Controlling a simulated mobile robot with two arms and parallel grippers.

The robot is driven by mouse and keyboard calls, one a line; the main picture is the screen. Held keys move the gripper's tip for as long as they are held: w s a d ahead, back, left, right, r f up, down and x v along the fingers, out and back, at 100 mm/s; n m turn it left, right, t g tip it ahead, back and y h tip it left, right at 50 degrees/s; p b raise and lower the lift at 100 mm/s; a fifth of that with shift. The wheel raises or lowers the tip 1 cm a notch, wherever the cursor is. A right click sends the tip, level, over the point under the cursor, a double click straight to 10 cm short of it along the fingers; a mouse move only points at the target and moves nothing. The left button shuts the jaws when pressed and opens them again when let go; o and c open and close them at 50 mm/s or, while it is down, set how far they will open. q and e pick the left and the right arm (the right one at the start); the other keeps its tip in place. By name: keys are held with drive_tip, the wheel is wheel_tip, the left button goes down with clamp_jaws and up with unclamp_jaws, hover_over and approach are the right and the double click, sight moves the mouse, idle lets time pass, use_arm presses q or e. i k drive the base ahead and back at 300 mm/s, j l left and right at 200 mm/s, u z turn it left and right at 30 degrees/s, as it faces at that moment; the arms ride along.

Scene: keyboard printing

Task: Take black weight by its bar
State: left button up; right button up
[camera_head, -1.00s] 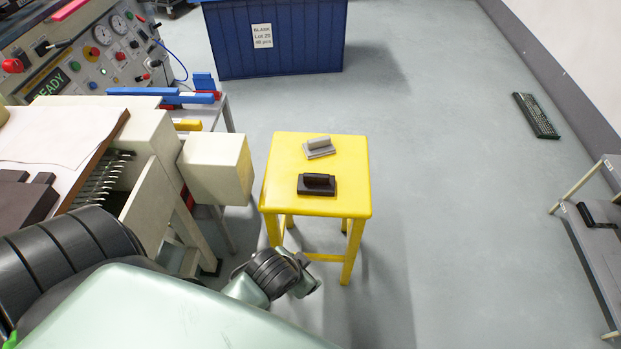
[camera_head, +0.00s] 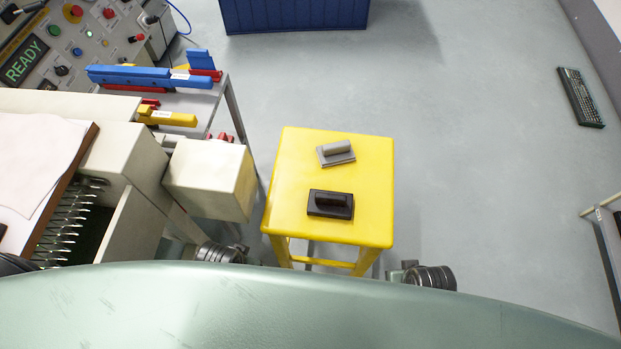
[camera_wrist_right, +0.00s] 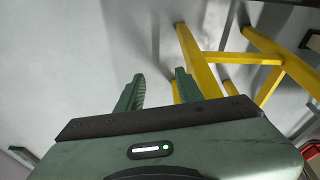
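The black weight (camera_head: 330,204), a flat dark block with a raised bar, stands on the yellow stool (camera_head: 374,178) near its front edge. A grey weight (camera_head: 336,152) of similar shape stands behind it. My left gripper (camera_head: 238,251) is low at the stool's left, mostly hidden, so its opening cannot be told. My right gripper is beside the stool's front right corner in the head view; its fingers are hard to see there. In the right wrist view, my right gripper (camera_wrist_right: 159,86) is open and empty, with floor and yellow stool legs beyond it. Neither gripper touches the black weight.
A cream machine box (camera_head: 207,180) stands close to the stool's left. A side table behind it holds blue and yellow bars (camera_head: 165,118). A blue bin (camera_head: 290,14) is at the back. A keyboard (camera_head: 581,98) is at the far right. Floor right of the stool is clear.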

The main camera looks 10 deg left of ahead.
sight(336, 204)
drive_tip(key=k+l+z, duration=0.4)
drive_tip(key=k+l, duration=0.15)
drive_tip(key=l, duration=0.2)
drive_tip(key=k+l+z, duration=0.2)
drive_tip(key=l, duration=0.2)
drive_tip(key=k+z, duration=0.2)
drive_tip(key=k, duration=0.2)
drive_tip(key=k+l+z, duration=0.25)
drive_tip(key=k+j, duration=0.1)
drive_tip(key=k, duration=0.05)
